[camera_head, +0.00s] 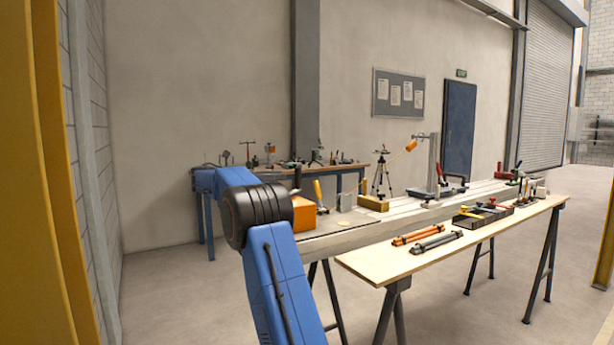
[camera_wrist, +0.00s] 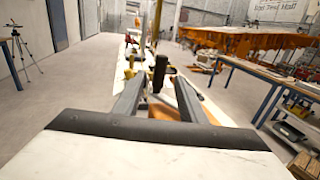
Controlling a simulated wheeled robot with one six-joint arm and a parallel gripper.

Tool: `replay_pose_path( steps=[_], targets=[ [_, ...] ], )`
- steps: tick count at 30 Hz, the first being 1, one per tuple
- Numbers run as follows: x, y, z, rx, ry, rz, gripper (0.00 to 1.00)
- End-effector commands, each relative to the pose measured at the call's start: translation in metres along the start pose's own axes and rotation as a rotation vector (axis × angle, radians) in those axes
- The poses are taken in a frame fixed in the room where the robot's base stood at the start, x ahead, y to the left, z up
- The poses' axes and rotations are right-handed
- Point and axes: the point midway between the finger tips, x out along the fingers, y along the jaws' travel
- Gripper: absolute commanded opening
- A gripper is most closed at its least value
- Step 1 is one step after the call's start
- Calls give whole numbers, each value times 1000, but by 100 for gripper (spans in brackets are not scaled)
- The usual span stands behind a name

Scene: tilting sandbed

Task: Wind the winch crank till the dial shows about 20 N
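In the head view an orange box (camera_head: 303,216), which looks like the winch housing, sits at the near left end of the long bench. An upright black handle (camera_head: 297,180), likely the crank, rises by it, beside my blue arm. The wrist view shows the black handle (camera_wrist: 160,72) near the fingertips of my gripper (camera_wrist: 160,80), with orange surface (camera_wrist: 164,109) below it. The two fingers are spread apart; the handle appears in the gap, and I cannot tell whether they touch it. My gripper is hidden in the head view. No dial reading is legible.
Orange and grey rods (camera_head: 437,242) lie on the wooden table in front. Another bench (camera_head: 340,168) stands by the wall. Open floor lies in front.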

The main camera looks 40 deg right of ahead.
Motion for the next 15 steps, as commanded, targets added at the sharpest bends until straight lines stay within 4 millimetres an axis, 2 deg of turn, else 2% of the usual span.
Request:
replay_pose_path(
  steps=[3,15],
  targets=[
    [23,-1,1,1,0,-2,38],
    [91,-1,0,1,1,0,38]
  ],
)
